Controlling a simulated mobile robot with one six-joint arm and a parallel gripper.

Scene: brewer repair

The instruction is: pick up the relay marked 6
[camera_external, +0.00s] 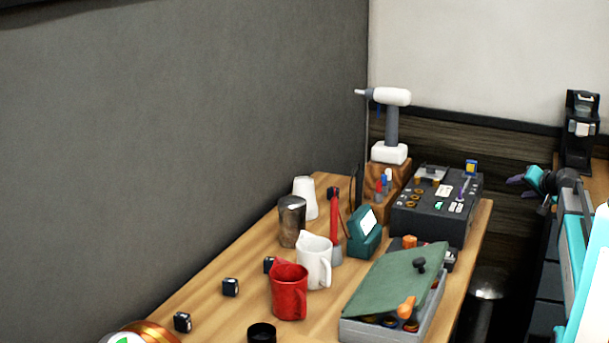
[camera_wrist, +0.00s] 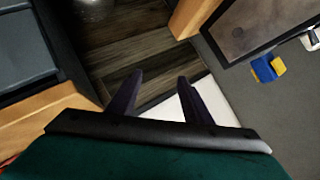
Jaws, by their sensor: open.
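Three small black blocks with pale labels, which look like relays, stand in a row on the wooden table in the external view: a near one (camera_external: 183,322), a middle one (camera_external: 230,287) and a far one (camera_external: 269,264), partly hidden behind the red pitcher. Their labels are too small to read, so I cannot tell which is marked 6. My gripper (camera_external: 517,180) is at the right, beyond the table's right edge and far from the blocks. In the wrist view my gripper (camera_wrist: 157,95) has its two dark fingers apart with nothing between them.
On the table (camera_external: 215,262) stand a red pitcher (camera_external: 289,291), a white pitcher (camera_external: 316,262), a metal cup (camera_external: 291,222), and a grey box (camera_external: 436,302) with a tilted green lid (camera_external: 395,280). A dark panel box (camera_external: 438,205) stands behind. Table surface around the near blocks is clear.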

